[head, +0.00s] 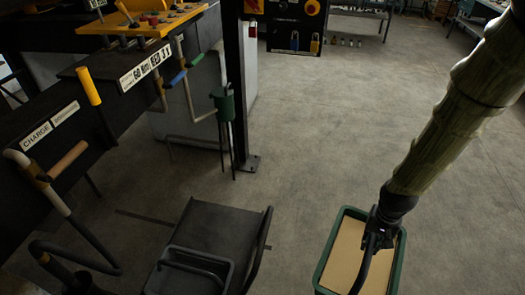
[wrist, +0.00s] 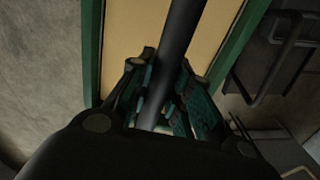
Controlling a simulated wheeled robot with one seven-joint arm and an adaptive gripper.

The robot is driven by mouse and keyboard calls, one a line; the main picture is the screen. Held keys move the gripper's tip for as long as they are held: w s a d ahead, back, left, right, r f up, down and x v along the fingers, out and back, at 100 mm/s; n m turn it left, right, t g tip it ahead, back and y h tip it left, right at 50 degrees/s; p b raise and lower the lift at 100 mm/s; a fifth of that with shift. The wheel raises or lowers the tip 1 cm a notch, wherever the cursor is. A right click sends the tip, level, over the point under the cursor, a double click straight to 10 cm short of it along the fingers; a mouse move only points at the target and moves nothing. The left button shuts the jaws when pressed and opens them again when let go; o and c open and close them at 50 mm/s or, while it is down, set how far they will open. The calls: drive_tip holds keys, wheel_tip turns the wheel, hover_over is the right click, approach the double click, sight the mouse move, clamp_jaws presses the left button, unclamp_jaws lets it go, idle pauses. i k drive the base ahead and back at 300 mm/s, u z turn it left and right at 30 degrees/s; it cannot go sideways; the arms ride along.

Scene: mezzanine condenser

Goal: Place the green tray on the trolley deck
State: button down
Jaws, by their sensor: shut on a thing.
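The green tray (head: 329,247), with a green rim and a tan inside, is at the lower right of the head view. My gripper (head: 372,246) is over it, shut on the dark bar that runs across it. In the wrist view the bar (wrist: 178,40) passes between the fingers of my gripper (wrist: 163,100), with the tray's tan inside (wrist: 125,38) beyond. The trolley deck (head: 217,222) is dark and looks bare, left of the tray with a gap of floor between. The tray looks held off the floor, but its underside is hidden.
The trolley has a raised dark handle (head: 195,262) at its near side. A dark post (head: 240,90) and a green container on legs (head: 224,105) stand beyond it. A control bench (head: 100,100) with levers and pipes fills the left. Open floor (head: 320,130) lies behind the tray.

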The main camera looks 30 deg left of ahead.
sight(218, 228)
drive_tip(key=i, duration=2.1)
drive_tip(key=u, duration=3.45)
